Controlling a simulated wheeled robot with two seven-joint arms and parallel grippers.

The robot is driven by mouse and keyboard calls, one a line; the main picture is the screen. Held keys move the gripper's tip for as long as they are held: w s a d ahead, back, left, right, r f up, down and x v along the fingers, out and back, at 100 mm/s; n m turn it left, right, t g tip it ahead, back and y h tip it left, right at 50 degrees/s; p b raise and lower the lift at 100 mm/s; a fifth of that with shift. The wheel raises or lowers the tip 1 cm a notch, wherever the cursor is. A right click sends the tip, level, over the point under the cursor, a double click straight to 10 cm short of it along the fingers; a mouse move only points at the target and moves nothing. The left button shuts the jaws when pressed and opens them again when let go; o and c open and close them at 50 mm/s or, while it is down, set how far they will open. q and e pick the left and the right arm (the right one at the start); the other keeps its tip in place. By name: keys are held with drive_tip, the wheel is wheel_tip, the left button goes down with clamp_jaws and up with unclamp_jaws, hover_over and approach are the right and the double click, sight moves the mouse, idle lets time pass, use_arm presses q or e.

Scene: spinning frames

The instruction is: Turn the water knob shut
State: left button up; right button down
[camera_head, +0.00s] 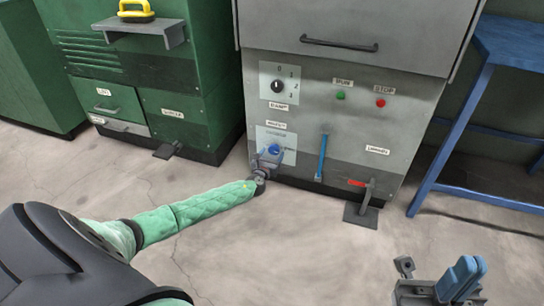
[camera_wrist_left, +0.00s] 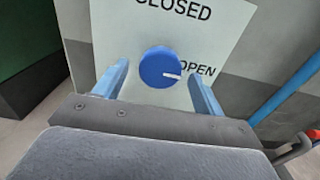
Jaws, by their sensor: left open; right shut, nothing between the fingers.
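The round blue water knob (camera_wrist_left: 160,67) sits on a white label plate (camera_wrist_left: 110,32) marked CLOSED above and OPEN at the right. Its white pointer line points right, toward OPEN. In the head view the knob (camera_head: 274,149) is low on the grey machine's front, partly hidden by my gripper. My left gripper (camera_head: 268,159) is open, with one blue finger on each side of the knob in the left wrist view. Whether the fingers touch it I cannot tell. My right gripper (camera_head: 464,278) is shut and empty, low at the right, away from the machine.
A green cabinet (camera_head: 200,70) stands left, a blue table (camera_head: 510,45) right.

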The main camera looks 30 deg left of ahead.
use_arm(q)
drive_tip(key=shift+w, duration=0.3)
drive_tip(key=shift+c, duration=0.4)
drive_tip(key=c, duration=0.9)
